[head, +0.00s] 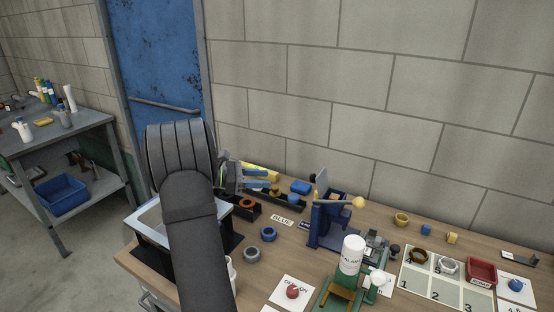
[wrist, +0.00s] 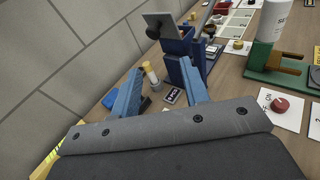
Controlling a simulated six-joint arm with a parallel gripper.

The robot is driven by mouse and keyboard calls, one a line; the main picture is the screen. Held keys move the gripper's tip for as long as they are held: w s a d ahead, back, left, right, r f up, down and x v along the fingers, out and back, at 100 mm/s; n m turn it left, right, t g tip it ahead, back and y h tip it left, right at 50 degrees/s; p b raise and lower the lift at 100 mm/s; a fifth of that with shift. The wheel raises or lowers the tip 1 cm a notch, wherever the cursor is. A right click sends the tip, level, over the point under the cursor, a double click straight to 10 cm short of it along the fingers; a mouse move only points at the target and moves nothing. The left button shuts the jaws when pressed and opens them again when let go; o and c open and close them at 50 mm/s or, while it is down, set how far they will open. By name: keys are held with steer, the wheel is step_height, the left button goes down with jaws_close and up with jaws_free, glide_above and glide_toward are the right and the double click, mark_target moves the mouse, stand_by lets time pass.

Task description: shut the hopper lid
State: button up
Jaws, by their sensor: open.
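The blue hopper (head: 327,222) stands on the workbench, right of my gripper in the head view. Its grey lid (head: 321,184) stands up steeply, open, above the hopper's top. In the wrist view the lid (wrist: 163,24) is a grey plate with a dark knob (wrist: 152,32) on its face, and the blue hopper body (wrist: 187,60) lies beyond my fingertips. My gripper (head: 269,178) has blue fingers, held apart and empty, left of the hopper and apart from the lid. It also shows in the wrist view (wrist: 160,72). My arm hides part of the bench.
A white canister (head: 352,254) on a green stand is in front of the hopper. A lever with a yellow ball (head: 359,202) sticks out at the hopper's right. The wall is close behind.

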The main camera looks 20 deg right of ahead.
steer(key=s+d+m, duration=0.1)
steer(key=s+d+m+t+h, duration=0.1)
steer(key=d, duration=0.1)
steer(key=s+d+r+m+t, duration=0.1)
steer(key=shift+d+m+h, duration=0.3)
steer(key=shift+d, duration=0.05)
jaws_close()
steer(key=m+t, duration=0.4)
steer(key=t, duration=0.1)
glide_toward(317, 181)
steer(key=d+r, duration=0.1)
steer(key=r, duration=0.1)
step_height(317, 181, down, 3)
steer(key=a+t+y, duration=0.2)
steer(key=t, duration=0.2)
steer(key=x, duration=0.9)
steer(key=shift+s+d+r, duration=0.2)
steer(key=shift+s+d, duration=0.05)
